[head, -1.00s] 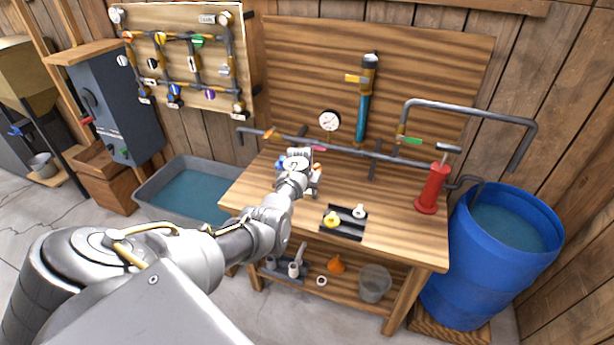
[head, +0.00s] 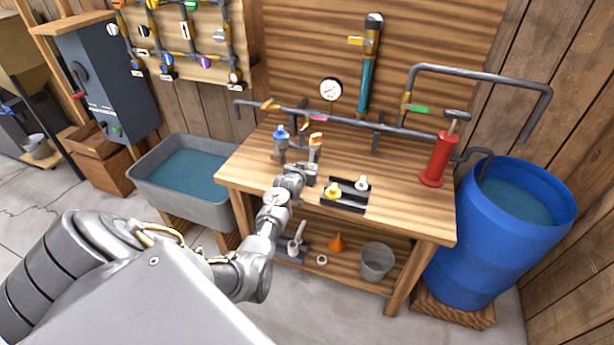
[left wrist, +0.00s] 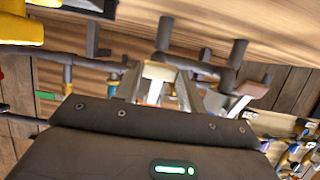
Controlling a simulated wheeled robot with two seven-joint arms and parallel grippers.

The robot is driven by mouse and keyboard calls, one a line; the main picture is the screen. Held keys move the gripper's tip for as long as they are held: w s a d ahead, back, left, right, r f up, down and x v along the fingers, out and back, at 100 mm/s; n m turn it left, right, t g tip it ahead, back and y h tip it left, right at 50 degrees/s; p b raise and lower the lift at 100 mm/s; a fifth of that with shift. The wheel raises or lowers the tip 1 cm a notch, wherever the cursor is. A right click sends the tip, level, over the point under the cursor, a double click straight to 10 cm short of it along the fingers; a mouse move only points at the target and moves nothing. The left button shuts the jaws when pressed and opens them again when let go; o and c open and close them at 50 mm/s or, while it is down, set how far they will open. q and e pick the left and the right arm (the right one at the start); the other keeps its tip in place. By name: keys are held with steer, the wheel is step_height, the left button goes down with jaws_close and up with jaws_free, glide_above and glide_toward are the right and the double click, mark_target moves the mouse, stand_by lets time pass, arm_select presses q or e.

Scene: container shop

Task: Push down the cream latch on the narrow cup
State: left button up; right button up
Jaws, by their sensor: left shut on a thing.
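My left gripper (head: 300,172) is over the left front of the bench top, below two upright fittings in the head view. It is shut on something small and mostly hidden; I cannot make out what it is. In the left wrist view its fingers (left wrist: 158,86) are close together, with a pale part between them. I cannot pick out a narrow cup or a cream latch for certain. The upright fittings carry a blue handle (head: 280,133) and an orange handle (head: 315,139). A pale grey lever (left wrist: 240,100) shows right of the fingers in the wrist view. My right gripper is not in view.
A dark rack with a yellow fitting (head: 333,190) and a white fitting (head: 361,184) lies right of the gripper. A pipe with a gauge (head: 331,89) crosses the bench's back. A red pump (head: 436,160) stands at right. The bench's front right is clear.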

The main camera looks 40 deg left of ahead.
arm_select(q)
steer(key=shift+w+a+f+t+b, duration=0.1)
steer(key=shift+w+f+t+b, duration=0.2)
steer(key=shift+t+b, duration=0.6)
steer(key=shift+y, duration=0.3)
steer(key=shift+r, duration=0.15)
steer(key=o, duration=1)
steer(key=shift+s, duration=0.1)
steer(key=b+v, duration=0.1)
steer(key=v, duration=0.9)
steer(key=shift+s+r, duration=0.1)
steer(key=shift+s, duration=0.15)
